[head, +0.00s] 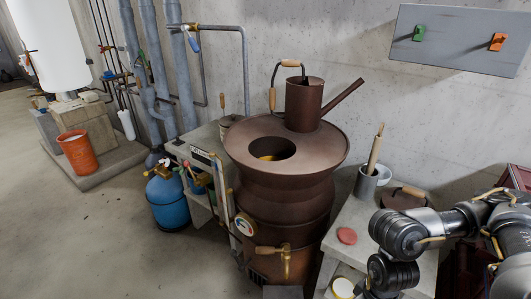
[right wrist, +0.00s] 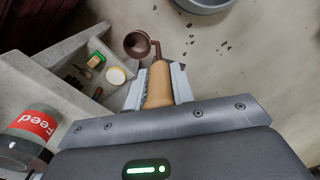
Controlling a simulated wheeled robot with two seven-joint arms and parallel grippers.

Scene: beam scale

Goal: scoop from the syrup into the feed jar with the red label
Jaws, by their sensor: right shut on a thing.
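My right gripper (right wrist: 158,88) is shut on the tan wooden handle (right wrist: 159,82) of a scoop in the right wrist view. The scoop's small brown round cup (right wrist: 137,44) is beyond the fingers; its inside looks dark, and I cannot tell whether it holds anything. The feed jar (right wrist: 30,135), with a red label reading "Feed", is at the lower left of that view, apart from the gripper and partly cut off. I cannot identify the syrup for certain. In the head view my right arm is at the lower right, and my left gripper is out of view.
A large brown copper vessel (head: 285,185) stands mid-view, with a round opening in its top and a brown can on it. A pale bench (head: 345,215) beside it holds a grey pot (head: 366,184) and a red disc (head: 347,236). Open floor lies to the left.

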